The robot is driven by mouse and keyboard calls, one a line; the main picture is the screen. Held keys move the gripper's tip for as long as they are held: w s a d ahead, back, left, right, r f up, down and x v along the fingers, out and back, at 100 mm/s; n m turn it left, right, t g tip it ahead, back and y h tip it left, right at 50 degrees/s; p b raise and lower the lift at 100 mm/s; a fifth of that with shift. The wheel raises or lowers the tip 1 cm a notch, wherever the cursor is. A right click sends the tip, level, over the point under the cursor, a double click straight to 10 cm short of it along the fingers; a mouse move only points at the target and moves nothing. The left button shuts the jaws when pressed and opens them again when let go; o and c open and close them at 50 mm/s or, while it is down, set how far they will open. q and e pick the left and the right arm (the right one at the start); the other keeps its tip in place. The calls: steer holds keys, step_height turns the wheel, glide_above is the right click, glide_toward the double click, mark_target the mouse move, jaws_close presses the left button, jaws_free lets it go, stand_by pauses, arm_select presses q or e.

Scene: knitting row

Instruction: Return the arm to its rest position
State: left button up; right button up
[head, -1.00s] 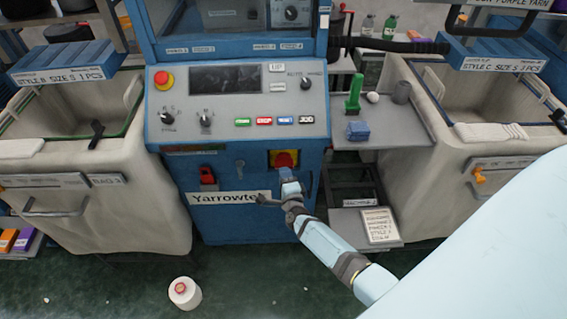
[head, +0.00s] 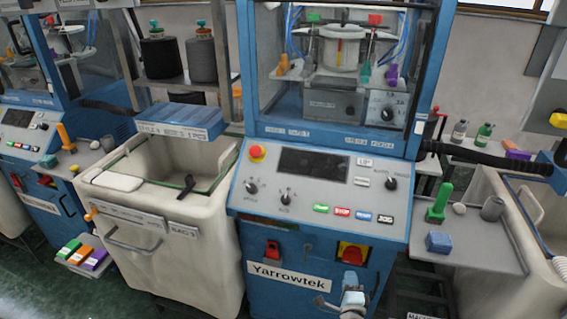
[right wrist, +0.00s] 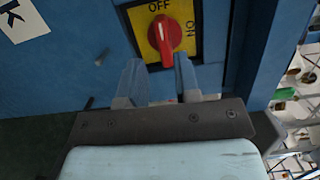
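My right gripper (head: 351,284) is low in front of the blue Yarrowtek machine (head: 318,206), just below its red rotary switch (head: 352,254) on a yellow plate. In the right wrist view the gripper's two fingers (right wrist: 158,82) are apart with nothing between them. The red switch knob (right wrist: 167,36) is just beyond the fingertips, with a visible gap. The plate's OFF and ON labels show, and the knob's white line points up toward OFF. My left gripper is not in view.
A control panel (head: 318,180) is above the switch. A grey side shelf (head: 475,251) at right holds a green tool (head: 439,204) and a blue block (head: 438,242). A cream bin (head: 205,257) stands at left. Small coloured boxes (head: 82,255) lie at lower left.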

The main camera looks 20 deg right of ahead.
arm_select(q)
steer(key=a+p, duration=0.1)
steer(key=p, duration=0.3)
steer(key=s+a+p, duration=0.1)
steer(key=p, duration=0.4)
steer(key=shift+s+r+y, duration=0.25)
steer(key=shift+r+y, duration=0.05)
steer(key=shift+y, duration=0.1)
arm_select(e)
steer(key=s+a+r+n+g+y, duration=0.2)
steer(key=s+a+r+n+y, duration=0.1)
steer(key=s+n, duration=0.5)
steer(key=s+a+r+n+g+y, duration=0.2)
steer(key=s+a+r+n+y, duration=0.1)
steer(key=s+a+r+n, duration=0.3)
steer(key=s+a+r+n+g+y, duration=0.2)
steer(key=s+a+r+n, duration=0.3)
steer(key=s+n, duration=0.5)
steer(key=shift+a+n+y, duration=0.6)
steer(key=shift+n+y, duration=0.1)
steer(key=shift+o, duration=0.4)
steer(key=shift+s, duration=0.1)
